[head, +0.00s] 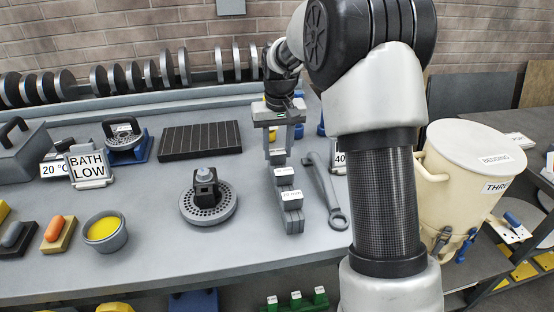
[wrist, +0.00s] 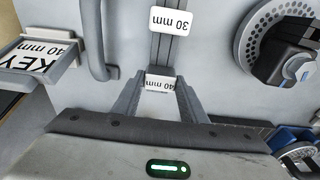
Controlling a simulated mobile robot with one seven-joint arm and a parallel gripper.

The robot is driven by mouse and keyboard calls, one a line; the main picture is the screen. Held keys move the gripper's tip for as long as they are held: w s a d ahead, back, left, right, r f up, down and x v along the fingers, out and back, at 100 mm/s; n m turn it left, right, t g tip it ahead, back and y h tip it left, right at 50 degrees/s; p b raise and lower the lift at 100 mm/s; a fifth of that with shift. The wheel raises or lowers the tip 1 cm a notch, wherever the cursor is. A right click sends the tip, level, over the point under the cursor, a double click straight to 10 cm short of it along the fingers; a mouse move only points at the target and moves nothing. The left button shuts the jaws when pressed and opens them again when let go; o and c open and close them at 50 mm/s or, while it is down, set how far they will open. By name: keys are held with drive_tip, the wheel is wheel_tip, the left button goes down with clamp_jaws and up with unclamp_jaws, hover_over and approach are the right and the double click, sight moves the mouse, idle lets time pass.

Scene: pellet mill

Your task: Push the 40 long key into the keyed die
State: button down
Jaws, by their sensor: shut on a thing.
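My gripper (head: 277,150) is over the far end of a grey key rack (head: 294,224). In the wrist view my gripper (wrist: 158,88) is shut on the 40 mm key (wrist: 158,83), whose white label shows between the fingertips. The key appears to be still in line with the rack; whether it is lifted clear I cannot tell. A round grey perforated die (head: 226,206) with a dark block at its centre lies on the bench left of the rack. It also shows in the wrist view (wrist: 256,40). Its key slot cannot be made out.
A 30 mm key (wrist: 170,20) sits close by in the rack. A large wrench (head: 325,190) lies right of it. A "KEY 40 mm" sign (wrist: 40,58) stands beyond. Another die (head: 124,142) sits on a blue stand. A yellow-filled cup (head: 106,230) and a ridged black mat (head: 200,138) are left.

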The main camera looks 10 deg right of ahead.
drive_tip(key=shift+r, duration=0.2)
drive_tip(key=shift+r+p, duration=2.65)
drive_tip(key=shift+r, duration=0.7)
